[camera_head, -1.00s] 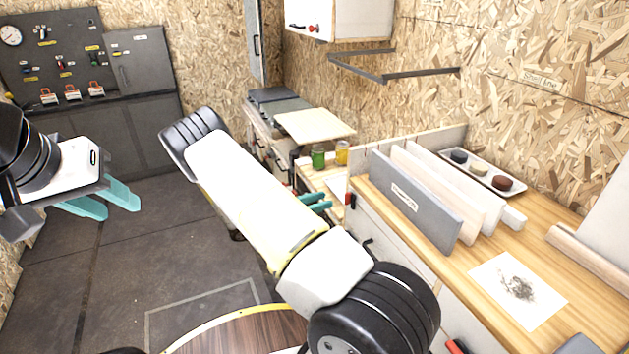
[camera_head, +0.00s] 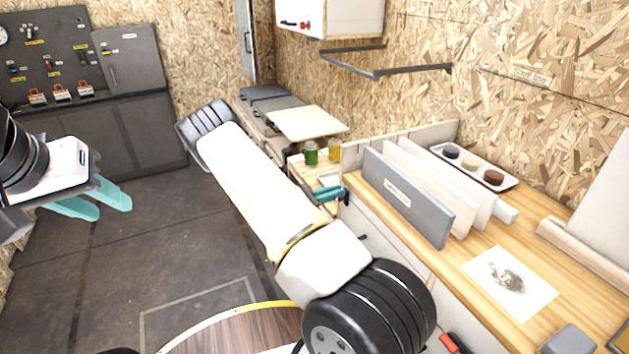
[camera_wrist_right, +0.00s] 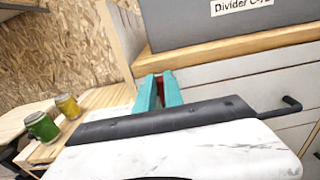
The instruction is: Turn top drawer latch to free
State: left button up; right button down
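My right gripper (camera_head: 331,194) is at the left end of the wooden counter, by the cabinet's front corner. In the right wrist view its two teal fingers (camera_wrist_right: 159,93) are nearly parallel with a narrow gap between them. A small red part (camera_wrist_right: 160,75), apparently the top drawer latch, shows at the fingertips, just under the counter edge. The fingers partly cover it, so I cannot tell whether they grip it or only surround it. The white drawer front (camera_wrist_right: 225,80) is beside the fingers. My left gripper (camera_head: 96,203) is open and empty over the floor, far left.
Upright divider panels (camera_head: 405,195) and a tray with three round pieces (camera_head: 474,166) stand on the counter (camera_head: 450,268). A green jar (camera_head: 311,153) and a yellow jar (camera_head: 334,150) stand behind my right gripper. A dark bar handle (camera_wrist_right: 285,105) sticks out from the drawer front.

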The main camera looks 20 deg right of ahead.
dwell(0.4)
jog(key=n, duration=0.4)
jog(key=shift+w+a+f+n, duration=0.1)
jog(key=shift+w+n, duration=0.2)
jog(key=shift+w, duration=0.1)
jog(key=n, duration=0.4)
jog(key=shift+w+f+n, duration=0.25)
jog(key=shift+w+n, duration=0.05)
jog(key=shift+w, duration=0.05)
jog(key=n, duration=0.4)
jog(key=shift+w+f+n, duration=0.2)
jog(key=shift+f+n, duration=0.1)
jog(key=shift+w+f+n, duration=0.1)
jog(key=shift+f+n, duration=0.1)
jog(key=shift+n, duration=0.85)
jog(key=shift+f+n, duration=0.2)
jog(key=shift+n, duration=0.85)
jog(key=c, duration=1.4)
grip_release()
jog(key=shift+c, duration=0.2)
